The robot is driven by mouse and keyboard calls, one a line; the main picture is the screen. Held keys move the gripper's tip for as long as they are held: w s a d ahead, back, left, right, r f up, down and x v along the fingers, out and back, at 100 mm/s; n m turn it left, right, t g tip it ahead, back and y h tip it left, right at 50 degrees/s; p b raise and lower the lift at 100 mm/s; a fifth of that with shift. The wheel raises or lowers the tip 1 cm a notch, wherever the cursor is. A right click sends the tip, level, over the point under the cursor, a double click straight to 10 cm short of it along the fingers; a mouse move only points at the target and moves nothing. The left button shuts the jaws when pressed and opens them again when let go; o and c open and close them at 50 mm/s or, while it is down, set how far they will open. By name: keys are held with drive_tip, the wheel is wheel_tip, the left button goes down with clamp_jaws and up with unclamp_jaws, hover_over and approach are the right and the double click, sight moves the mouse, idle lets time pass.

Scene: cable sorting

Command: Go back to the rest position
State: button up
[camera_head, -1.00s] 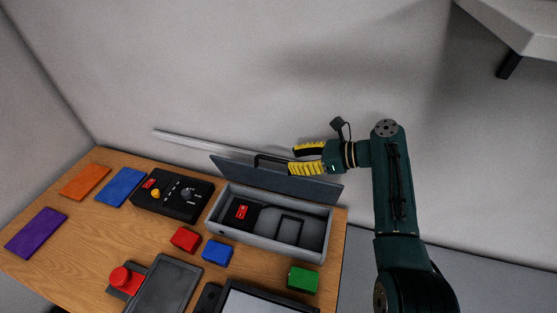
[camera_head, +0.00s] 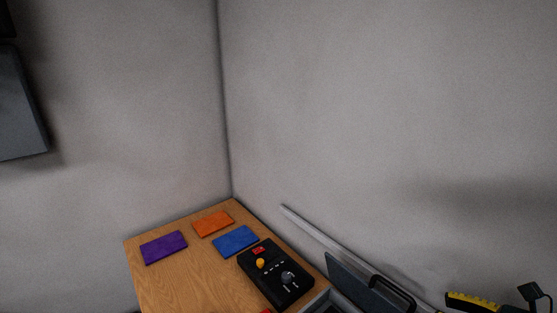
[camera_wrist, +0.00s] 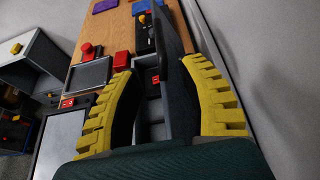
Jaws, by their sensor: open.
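My gripper (camera_wrist: 165,110) shows in the wrist view with its two yellow ridged fingers spread apart, open and empty. Between and beyond the fingers is the grey case (camera_wrist: 152,108) with its lid (camera_wrist: 172,50) standing up. In the head view only part of my gripper shows at the lower right edge, one yellow finger near the raised lid (camera_head: 350,280) and its black handle (camera_head: 393,292). Most of the case is cut off by the bottom of the head view.
The wooden table (camera_head: 190,288) holds a purple pad (camera_head: 164,247), an orange pad (camera_head: 213,223), a blue pad (camera_head: 236,241) and a black control box (camera_head: 275,272). Grey walls stand close behind. The wrist view shows a red block (camera_wrist: 122,61) and a grey tray (camera_wrist: 90,73).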

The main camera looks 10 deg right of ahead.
drive_tip(key=w+a+n, duration=0.1)
drive_tip(key=w+a+n+h, duration=0.1)
drive_tip(key=w+n, duration=0.1)
drive_tip(key=w+a+n, duration=0.1)
drive_tip(key=w, duration=0.1)
drive_tip(key=shift+w+a+r+n, duration=0.1)
drive_tip(key=shift+w+a+n, duration=0.05)
drive_tip(key=shift+a+n, duration=0.2)
drive_tip(key=w+a+r+n+t+h, duration=0.2)
drive_tip(key=w+a+r+n, duration=0.1)
drive_tip(key=a+r+n, duration=0.45)
drive_tip(key=w+a+r+n+t+h, duration=0.2)
drive_tip(key=w+a+r+n+h, duration=0.15)
drive_tip(key=a+n, duration=0.6)
drive_tip(key=s+a+r+n+t+p, duration=0.2)
drive_tip(key=s+a+r+n+t, duration=0.55)
drive_tip(key=s+a+r, duration=0.75)
wheel_tip(320, 180, up, 22)
drive_tip(key=s+d+g+p, duration=0.1)
drive_tip(key=d+p, duration=0.1)
drive_tip(key=p, duration=1.9)
drive_tip(key=shift+r+n, duration=0.25)
drive_tip(key=shift+n, duration=0.05)
drive_tip(key=shift+s+f, duration=0.1)
